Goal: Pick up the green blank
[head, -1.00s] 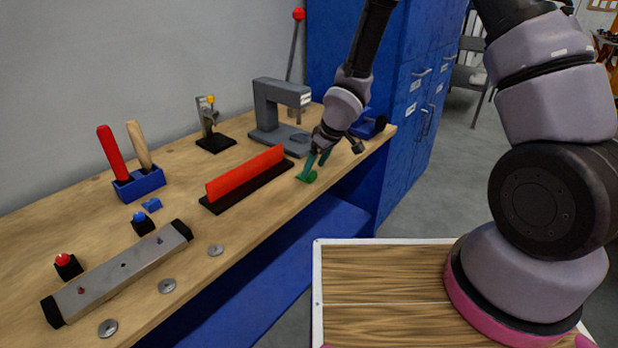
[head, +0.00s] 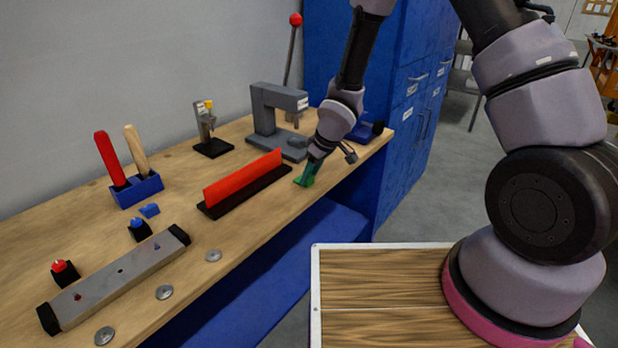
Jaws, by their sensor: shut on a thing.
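The green blank (head: 305,179) is a small green piece at the front edge of the wooden workbench, right of the red bar. My gripper (head: 311,172) reaches down over it from above and is shut on it. The fingers are small in the head view and partly merge with the green piece. I cannot tell whether the blank still touches the bench top.
On the workbench (head: 230,238) a red bar on a black base (head: 243,180) lies just left of my gripper. A grey press (head: 273,118) stands behind it. Further left are a blue tool holder (head: 137,190), a long metal bar (head: 118,277) and several metal discs.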

